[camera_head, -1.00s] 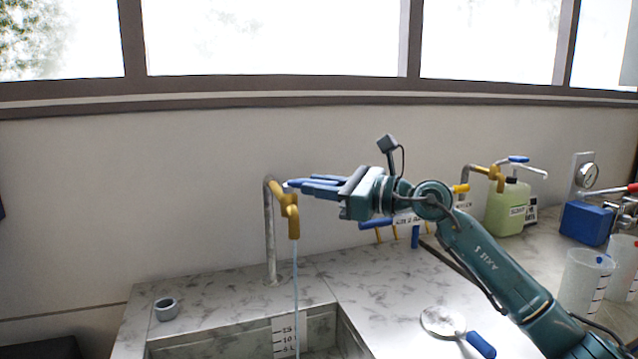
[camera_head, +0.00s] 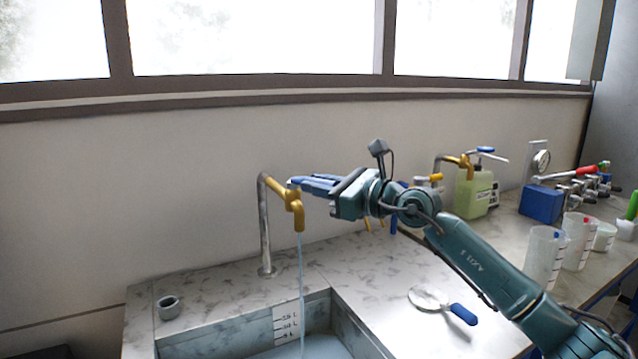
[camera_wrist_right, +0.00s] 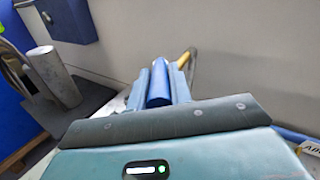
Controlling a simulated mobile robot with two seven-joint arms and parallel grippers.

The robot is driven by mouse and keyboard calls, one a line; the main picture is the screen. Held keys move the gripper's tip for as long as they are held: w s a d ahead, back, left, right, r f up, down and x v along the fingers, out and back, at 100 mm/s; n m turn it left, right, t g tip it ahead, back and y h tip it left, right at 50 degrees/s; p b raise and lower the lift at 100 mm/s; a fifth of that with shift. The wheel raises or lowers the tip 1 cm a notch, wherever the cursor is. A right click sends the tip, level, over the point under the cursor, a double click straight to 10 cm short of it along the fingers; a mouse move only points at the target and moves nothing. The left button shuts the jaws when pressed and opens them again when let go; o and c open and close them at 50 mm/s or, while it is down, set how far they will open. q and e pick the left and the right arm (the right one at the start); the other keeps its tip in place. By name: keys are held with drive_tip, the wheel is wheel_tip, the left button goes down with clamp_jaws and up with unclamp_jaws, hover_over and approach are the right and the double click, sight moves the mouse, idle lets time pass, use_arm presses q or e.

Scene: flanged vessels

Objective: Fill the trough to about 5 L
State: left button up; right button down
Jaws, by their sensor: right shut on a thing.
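The brass tap (camera_head: 294,203) on a grey standpipe stands behind the trough (camera_head: 225,336). A thin stream of water (camera_head: 301,265) runs from its spout into the trough. Pale blue water (camera_head: 325,347) shows in the trough at the bottom edge of the head view. A white level scale (camera_head: 287,325) with black marks is on the trough's back wall; its lower part is cut off or under water. My right gripper (camera_head: 312,184) is shut on the tap's blue handle, which shows between the fingers in the right wrist view (camera_wrist_right: 159,84). My left gripper is not in view.
A grey ring-shaped piece (camera_head: 168,307) sits left of the trough. A round disc with a blue handle (camera_head: 462,314) lies on the right counter. A green jug (camera_head: 475,192), a blue box (camera_head: 541,203) and clear beakers (camera_head: 544,257) stand farther right.

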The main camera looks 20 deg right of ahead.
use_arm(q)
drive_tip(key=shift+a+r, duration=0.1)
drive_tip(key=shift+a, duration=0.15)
use_arm(e)
drive_tip(key=shift+a, duration=0.1)
drive_tip(key=shift+f, duration=0.1)
drive_tip(key=c, duration=1.3)
unclamp_jaws()
use_arm(q)
drive_tip(key=b, duration=0.2)
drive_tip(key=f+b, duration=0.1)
drive_tip(key=b, duration=0.1)
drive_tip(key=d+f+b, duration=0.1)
drive_tip(key=b, duration=0.1)
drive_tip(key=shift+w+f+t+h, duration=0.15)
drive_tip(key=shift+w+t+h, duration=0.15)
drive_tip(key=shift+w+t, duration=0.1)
use_arm(e)
drive_tip(key=v, duration=1.3)
drive_tip(key=shift+s, duration=0.15)
